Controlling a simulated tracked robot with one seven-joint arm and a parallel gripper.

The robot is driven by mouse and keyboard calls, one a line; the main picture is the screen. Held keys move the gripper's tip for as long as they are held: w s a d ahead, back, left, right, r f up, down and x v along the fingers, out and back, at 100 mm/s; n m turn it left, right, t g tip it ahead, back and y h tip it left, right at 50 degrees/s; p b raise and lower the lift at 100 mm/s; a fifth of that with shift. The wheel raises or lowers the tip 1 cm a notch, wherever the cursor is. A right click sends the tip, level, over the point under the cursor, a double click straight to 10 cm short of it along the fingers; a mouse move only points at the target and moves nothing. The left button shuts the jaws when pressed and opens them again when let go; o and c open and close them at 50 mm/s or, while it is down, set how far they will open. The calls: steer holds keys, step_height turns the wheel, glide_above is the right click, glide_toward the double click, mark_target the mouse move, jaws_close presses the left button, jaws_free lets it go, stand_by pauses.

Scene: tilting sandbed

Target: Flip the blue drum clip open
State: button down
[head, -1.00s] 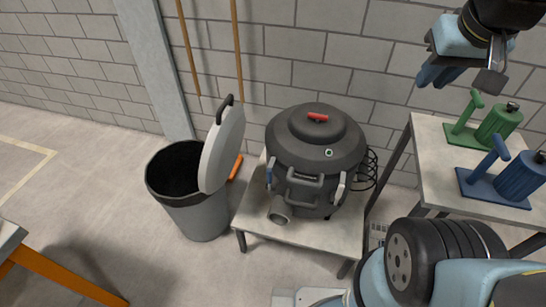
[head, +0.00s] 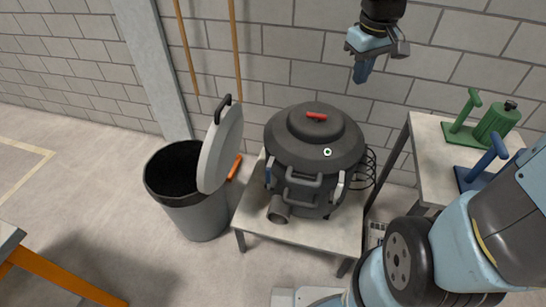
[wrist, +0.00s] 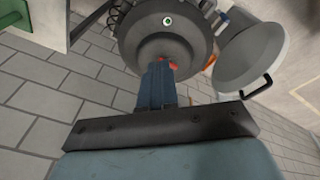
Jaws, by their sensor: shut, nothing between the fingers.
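The dark grey drum (head: 315,150) stands on a low table, with a red handle on its lid. The blue drum clip (head: 269,172) is on the drum's left side, just below the lid rim. A pale clip (head: 339,187) is on the right side. My gripper (head: 361,76) is shut and empty, pointing down, up and to the right of the drum and apart from it. In the wrist view, my blue fingers (wrist: 159,84) are together, and the drum (wrist: 150,30) lies beyond them.
A grey bin (head: 203,215) with its lid (head: 221,150) raised stands left of the drum. The low table (head: 310,233) has a hose port above its front. A higher table (head: 437,160) at the right holds a green device (head: 492,124) and a blue device (head: 487,165).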

steer(key=w+a+f+n+g, duration=0.2)
steer(key=a+f, duration=0.4)
steer(key=f, duration=0.2)
steer(key=w+a+f+n+g+y, duration=0.1)
steer(key=w+a+f+n+g, duration=0.1)
steer(key=a+f, duration=0.4)
steer(key=w+a+f+n+g, duration=0.1)
steer(key=w+a+f+n, duration=0.2)
steer(key=f, duration=0.9)
steer(key=shift+w+a+f+n+g+y, duration=0.1)
steer(key=shift+w+a+n+g+y, duration=0.1)
steer(key=shift+a, duration=0.6)
steer(key=shift+w+a+f+n+g+y, duration=0.1)
steer(key=shift+a+g, duration=0.1)
steer(key=shift+a, duration=0.55)
steer(key=shift+s+a+f, duration=0.15)
steer(key=shift+a+f, duration=0.25)
steer(key=shift+f, duration=0.15)
glide_toward(268, 180)
steer(key=f, duration=0.2)
steer(key=w+f, duration=0.1)
steer(key=f, duration=0.1)
steer(key=shift+f, duration=0.35)
steer(key=shift+d, duration=0.1)
